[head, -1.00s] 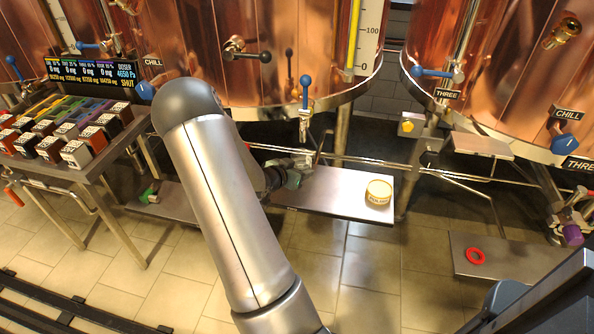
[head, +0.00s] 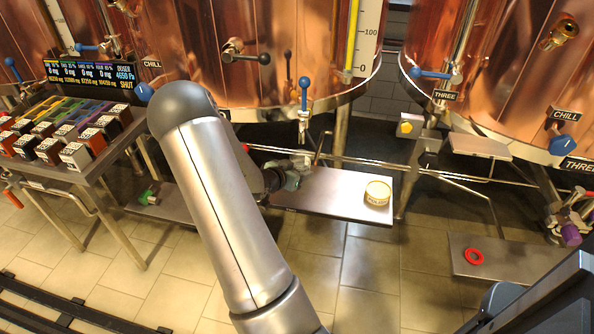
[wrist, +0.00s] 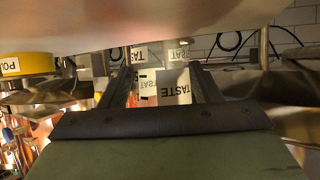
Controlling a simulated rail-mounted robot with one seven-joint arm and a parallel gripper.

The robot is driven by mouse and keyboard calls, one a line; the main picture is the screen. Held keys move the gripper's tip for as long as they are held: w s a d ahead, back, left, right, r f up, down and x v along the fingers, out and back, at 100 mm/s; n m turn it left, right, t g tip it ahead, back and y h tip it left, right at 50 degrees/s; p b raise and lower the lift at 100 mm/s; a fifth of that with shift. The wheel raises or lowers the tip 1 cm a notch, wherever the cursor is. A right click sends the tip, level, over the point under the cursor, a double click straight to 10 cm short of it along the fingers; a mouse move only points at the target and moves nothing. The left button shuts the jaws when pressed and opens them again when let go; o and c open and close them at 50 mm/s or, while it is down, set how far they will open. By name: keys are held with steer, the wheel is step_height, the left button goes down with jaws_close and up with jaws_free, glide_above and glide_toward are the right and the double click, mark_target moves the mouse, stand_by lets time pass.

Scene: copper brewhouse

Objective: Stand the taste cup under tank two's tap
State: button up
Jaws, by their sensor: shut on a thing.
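The taste cup (wrist: 172,90) is a pale cup with "TASTE" lettering, seen in the wrist view between the two fingers of my gripper (wrist: 152,88). My gripper is shut on it. In the head view my gripper (head: 290,174) is low over the left part of a steel shelf (head: 335,192), and the cup is too small there to make out clearly. The blue-handled tap (head: 304,100) hangs from the middle copper tank (head: 285,60), above and slightly right of my gripper. I cannot tell whether the cup touches the shelf.
A round yellow tin (head: 377,193) stands at the shelf's right end; it shows at the left of the wrist view (wrist: 25,65). A red ring (head: 474,256) lies on the right shelf. A table of boxes (head: 75,165) is at left. Pipes run behind the middle shelf.

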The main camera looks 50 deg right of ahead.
steer(key=shift+f+b, duration=0.55)
steer(key=shift+f, duration=0.25)
stand_by(0.4)
steer(key=o, duration=0.5)
steer(key=shift+o, duration=0.2)
steer(key=o, duration=0.6)
steer(key=shift+p+v, duration=2)
steer(key=shift+v, duration=1.4)
steer(key=shift+a, duration=0.1)
